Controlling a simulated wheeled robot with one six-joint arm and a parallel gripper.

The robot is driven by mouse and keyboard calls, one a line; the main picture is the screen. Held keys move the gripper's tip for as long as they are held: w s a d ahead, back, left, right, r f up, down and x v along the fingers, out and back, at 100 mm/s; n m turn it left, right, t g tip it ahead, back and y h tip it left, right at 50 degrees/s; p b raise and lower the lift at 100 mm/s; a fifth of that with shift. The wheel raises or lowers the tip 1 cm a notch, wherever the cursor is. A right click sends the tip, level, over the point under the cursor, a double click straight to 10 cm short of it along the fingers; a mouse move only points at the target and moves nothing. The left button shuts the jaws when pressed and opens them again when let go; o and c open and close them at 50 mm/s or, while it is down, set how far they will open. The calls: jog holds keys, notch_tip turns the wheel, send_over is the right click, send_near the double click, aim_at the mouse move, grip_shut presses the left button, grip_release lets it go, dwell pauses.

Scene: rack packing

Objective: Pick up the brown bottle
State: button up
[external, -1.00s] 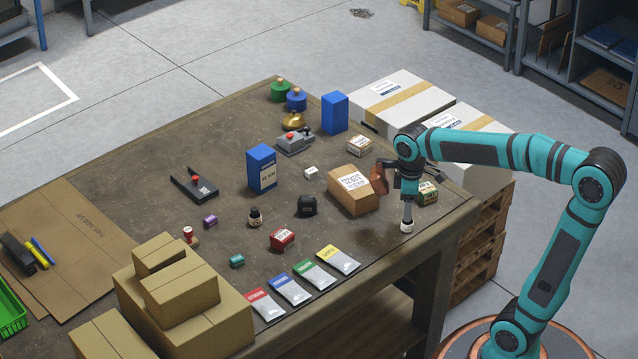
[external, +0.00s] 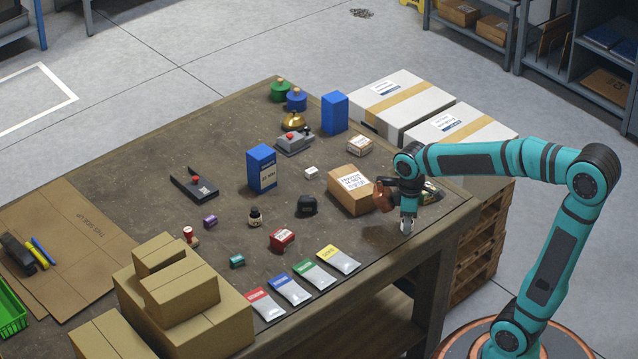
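My gripper (external: 408,214) points down near the table's right front edge. What colour this item has under the fingers does not show.
A cardboard box (external: 350,190) with a white label stands close to the left of my gripper. A small green and brown box is partly hidden behind it. A black item (external: 307,205), a red box (external: 282,239) and several flat packets lie to the left on the table (external: 345,290).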

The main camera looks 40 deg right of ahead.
jog(key=c, duration=0.4)
jog(key=shift+c, duration=0.2)
notch_tip(320, 180, up, 10)
jog(key=shift+r, duration=0.1)
